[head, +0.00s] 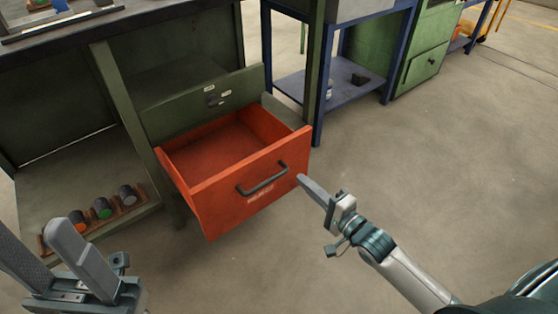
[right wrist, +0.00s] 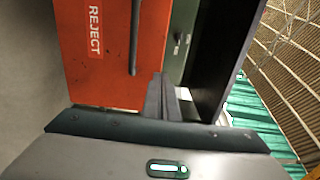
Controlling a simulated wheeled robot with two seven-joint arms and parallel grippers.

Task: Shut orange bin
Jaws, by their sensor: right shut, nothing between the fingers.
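The orange bin (head: 245,180) is a drawer pulled out of the green bench, empty inside as far as I see. Its front has a dark bar handle (head: 262,180) and a small label. In the right wrist view the orange front (right wrist: 100,75) shows the label REJECT (right wrist: 95,32) and part of the handle (right wrist: 135,40). My right gripper (head: 301,179) is shut and empty, its tips close to the right edge of the bin's front; I cannot tell whether they touch. It also shows in the right wrist view (right wrist: 160,80). My left gripper (head: 32,228) is open and empty at lower left.
A green drawer front (head: 190,105) with a dark handle is behind the bin. Several small cylinders (head: 104,208) stand in a wooden rack on the lower shelf at left. A blue-framed bench (head: 335,90) stands behind. The floor at right is clear.

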